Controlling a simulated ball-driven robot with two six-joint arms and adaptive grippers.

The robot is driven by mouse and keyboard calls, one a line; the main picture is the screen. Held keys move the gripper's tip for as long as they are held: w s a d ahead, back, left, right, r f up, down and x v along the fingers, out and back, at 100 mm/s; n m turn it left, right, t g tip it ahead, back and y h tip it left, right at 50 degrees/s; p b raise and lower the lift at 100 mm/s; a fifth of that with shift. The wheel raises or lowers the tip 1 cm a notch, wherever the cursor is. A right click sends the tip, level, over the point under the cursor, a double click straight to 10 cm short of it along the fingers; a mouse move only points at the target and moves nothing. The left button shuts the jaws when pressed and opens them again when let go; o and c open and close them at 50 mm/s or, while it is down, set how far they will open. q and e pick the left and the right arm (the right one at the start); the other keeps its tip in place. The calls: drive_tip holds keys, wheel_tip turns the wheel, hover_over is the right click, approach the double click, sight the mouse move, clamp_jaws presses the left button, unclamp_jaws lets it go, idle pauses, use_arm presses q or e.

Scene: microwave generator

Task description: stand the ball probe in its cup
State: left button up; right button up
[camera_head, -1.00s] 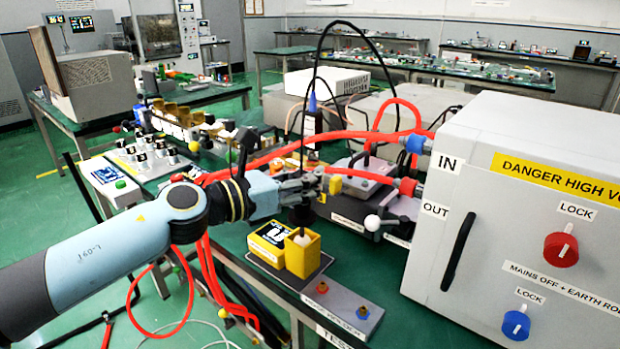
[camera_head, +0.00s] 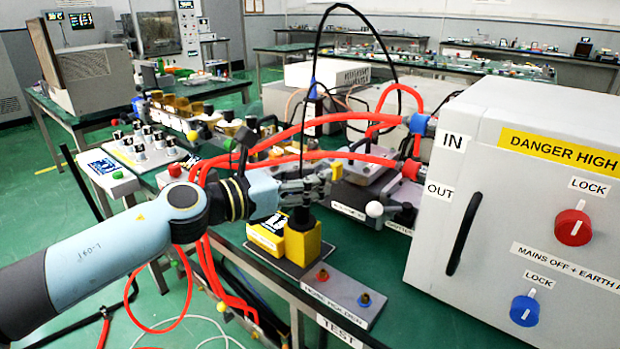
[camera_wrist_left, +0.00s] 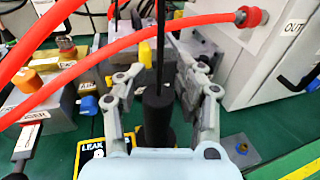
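The ball probe (camera_head: 302,219) is upright, with its black handle between the fingers of my left gripper (camera_head: 308,190). Its lower end is down in the yellow cup (camera_head: 303,246), and its ball is hidden inside the cup walls. In the left wrist view the black handle (camera_wrist_left: 158,115) stands between the two grey fingers (camera_wrist_left: 160,85); the exact contact is hard to see. A thin black lead rises from its top. My left gripper is just above the cup and appears shut on the handle. My right gripper is not in view.
A yellow leak meter (camera_head: 267,235) sits beside the cup on the holder plate (camera_head: 340,300). Red hoses (camera_head: 350,155) arch close behind my gripper. A big grey high-voltage cabinet (camera_head: 520,200) stands at right. A white-ball-topped part (camera_head: 374,209) is right of the cup.

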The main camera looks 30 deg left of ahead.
use_arm(q)
drive_tip(key=shift+r, duration=0.1)
wheel_tip(320, 180, up, 10)
idle(0.8)
